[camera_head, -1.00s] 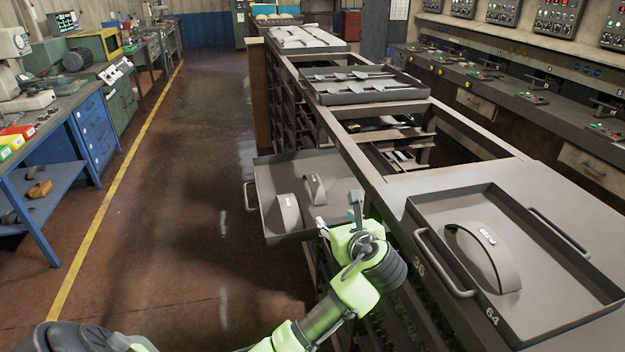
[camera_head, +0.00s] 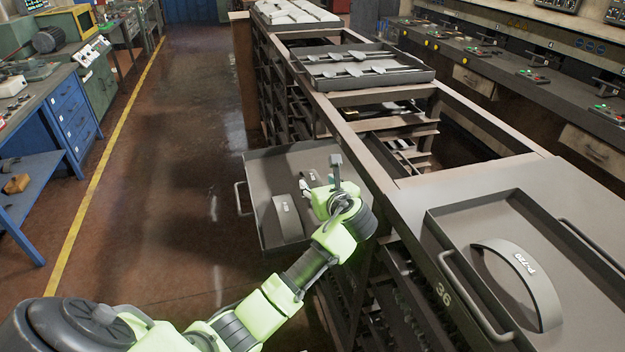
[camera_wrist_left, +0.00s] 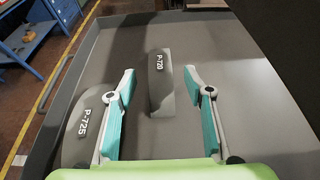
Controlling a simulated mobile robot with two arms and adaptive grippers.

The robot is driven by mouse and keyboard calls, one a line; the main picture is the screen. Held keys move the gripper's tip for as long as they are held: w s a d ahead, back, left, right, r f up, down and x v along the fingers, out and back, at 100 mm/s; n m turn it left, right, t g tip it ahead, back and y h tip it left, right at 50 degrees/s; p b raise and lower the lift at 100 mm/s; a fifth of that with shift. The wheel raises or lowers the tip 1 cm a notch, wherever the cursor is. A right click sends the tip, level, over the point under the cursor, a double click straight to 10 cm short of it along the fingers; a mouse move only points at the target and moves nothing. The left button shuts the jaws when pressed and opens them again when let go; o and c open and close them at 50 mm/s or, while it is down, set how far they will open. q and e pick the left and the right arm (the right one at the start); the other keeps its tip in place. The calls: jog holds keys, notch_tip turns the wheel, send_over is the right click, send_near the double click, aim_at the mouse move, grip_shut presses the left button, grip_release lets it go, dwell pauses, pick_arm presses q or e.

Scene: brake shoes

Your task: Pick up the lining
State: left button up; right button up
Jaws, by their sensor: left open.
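My left gripper (camera_head: 322,176) is open above the pulled-out tray (camera_head: 270,170) on the rack's left side. In the left wrist view its two teal-padded fingers (camera_wrist_left: 160,100) stand apart. A grey curved lining marked P-720 (camera_wrist_left: 160,85) shows between and just beyond the fingers, untouched as far as I can tell. A second lining marked P-725 (camera_wrist_left: 85,130) lies to its left, partly behind the left finger; it also shows in the head view (camera_head: 288,218). The P-720 lining is mostly hidden by my gripper in the head view. Another curved lining (camera_head: 520,283) sits in the right-hand tray. My right gripper is not in view.
The right-hand tray (camera_head: 470,312) has raised handles and stands on the rack top (camera_head: 440,195). Another tray with several small parts (camera_head: 365,72) lies farther back. The tray walls and rack edge border my left arm. The floor aisle at left is clear.

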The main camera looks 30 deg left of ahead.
aim_at(313, 178)
pick_arm(q)
jog(key=shift+x, duration=1)
jog(key=shift+w+a+f, duration=0.15)
jog(key=shift+a, duration=0.1)
jog(key=p+x, duration=0.1)
jog(key=x, duration=0.3)
jog(key=shift+w+a+f, duration=0.15)
jog(key=shift+a+f, duration=0.05)
jog(key=shift+f, duration=0.05)
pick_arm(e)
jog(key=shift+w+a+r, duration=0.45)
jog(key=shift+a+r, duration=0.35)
pick_arm(q)
jog(key=shift+d+r, duration=0.1)
jog(key=c, duration=1.2)
jog(key=shift+c, duration=0.2)
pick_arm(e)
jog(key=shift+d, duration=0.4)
